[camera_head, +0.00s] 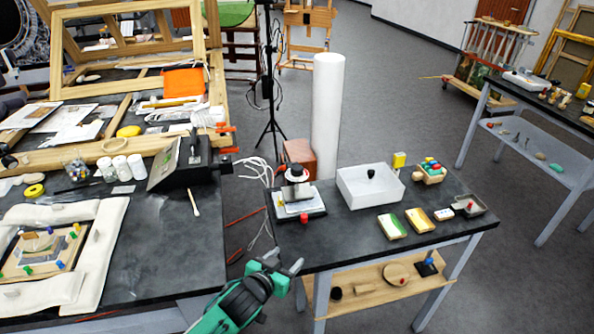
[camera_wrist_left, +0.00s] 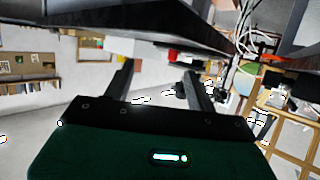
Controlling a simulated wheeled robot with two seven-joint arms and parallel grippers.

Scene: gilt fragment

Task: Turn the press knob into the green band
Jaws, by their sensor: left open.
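A small press (camera_head: 296,192) stands at the left end of the small dark table, with a black cap on top and a pale round body. A small red piece (camera_head: 304,218) sits at its front edge. I cannot tell which part is the knob, and no green band can be made out. My left gripper (camera_head: 286,262) is open and empty, low in front of that table's left front corner, apart from the press. Its two spread fingers (camera_wrist_left: 158,88) also show in the left wrist view. My right gripper is not in view.
On the small table (camera_head: 335,255) are a white open box (camera_head: 370,187), green and yellow blocks, and a wooden tray of coloured pieces (camera_head: 430,173). A white column (camera_head: 327,115) stands behind. A cluttered dark workbench (camera_head: 180,245) lies left, across a gap.

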